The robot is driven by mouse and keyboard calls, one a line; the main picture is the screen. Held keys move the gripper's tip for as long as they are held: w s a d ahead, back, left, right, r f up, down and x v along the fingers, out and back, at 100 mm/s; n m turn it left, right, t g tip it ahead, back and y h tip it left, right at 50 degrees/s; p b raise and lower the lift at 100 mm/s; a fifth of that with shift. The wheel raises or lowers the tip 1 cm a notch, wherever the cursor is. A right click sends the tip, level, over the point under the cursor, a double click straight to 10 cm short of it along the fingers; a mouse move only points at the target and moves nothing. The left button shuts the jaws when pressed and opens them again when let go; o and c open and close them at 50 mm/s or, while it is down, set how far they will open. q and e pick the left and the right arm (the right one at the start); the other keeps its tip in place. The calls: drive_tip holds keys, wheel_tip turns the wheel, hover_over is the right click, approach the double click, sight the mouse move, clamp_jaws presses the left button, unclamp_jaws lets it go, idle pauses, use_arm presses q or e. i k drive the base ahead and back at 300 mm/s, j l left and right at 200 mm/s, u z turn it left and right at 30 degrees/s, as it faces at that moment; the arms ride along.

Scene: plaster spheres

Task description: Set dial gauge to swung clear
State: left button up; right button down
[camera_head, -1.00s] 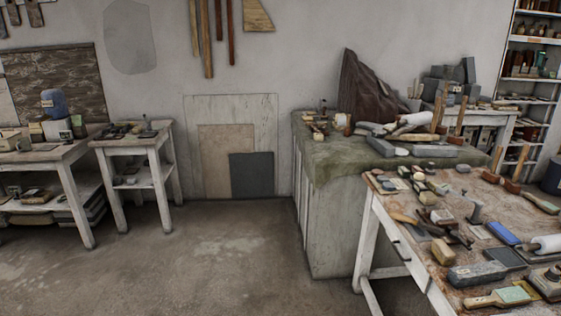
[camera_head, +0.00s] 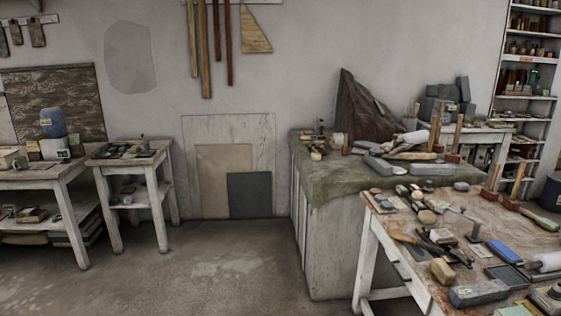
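I cannot pick out a dial gauge for certain. A small grey upright stand with a thin arm (camera_head: 474,229) is on the cluttered worktable (camera_head: 408,232) at the right. It may be the gauge, but it is too small to show a dial face or how its arm is set. Neither of my grippers is in view.
A bench with a green cloth (camera_head: 340,183) stands behind the worktable and carries stones and a dark brown rock (camera_head: 365,112). A small white table (camera_head: 112,162) stands at the left. The floor (camera_head: 215,272) between them is clear. Shelves (camera_head: 526,85) stand at the back right.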

sight(442, 207)
drive_tip(key=i+j+z, duration=0.3)
drive_tip(key=i, duration=0.45)
drive_tip(key=i+j+z, duration=0.3)
drive_tip(key=i+j, duration=0.35)
